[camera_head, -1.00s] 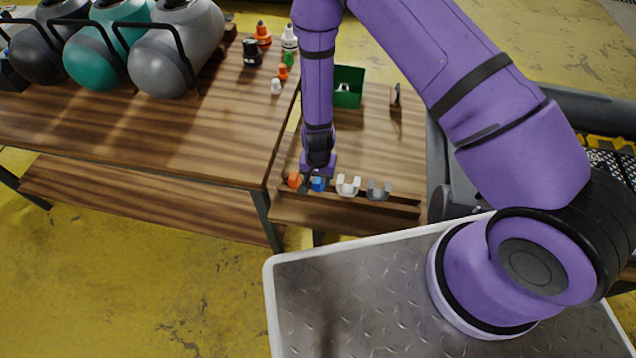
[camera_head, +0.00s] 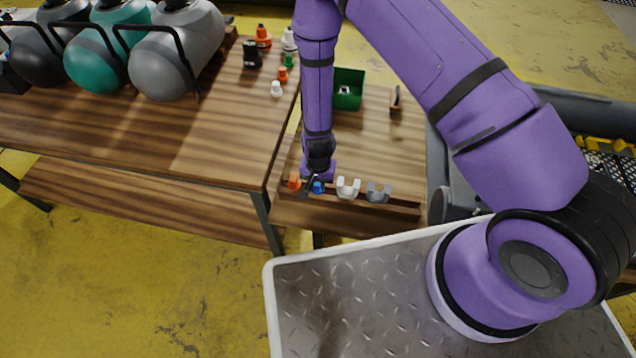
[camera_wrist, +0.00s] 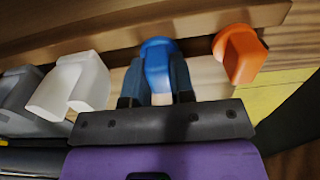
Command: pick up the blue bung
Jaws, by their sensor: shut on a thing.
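The blue bung (camera_head: 318,187) is at the front rack of the small wooden table. In the wrist view the blue bung (camera_wrist: 158,62) stands between the two dark fingers of my gripper (camera_wrist: 157,80), which are shut on it from both sides. In the head view my gripper (camera_head: 315,180) points down at the rack and partly covers the bung. I cannot tell whether the bung is clear of the rack.
An orange piece (camera_head: 294,182) sits close on one side of the bung. A white forked piece (camera_head: 347,188) and a grey forked piece (camera_head: 378,192) sit on the other. A green box (camera_head: 348,88) stands farther back. The middle of the table is clear.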

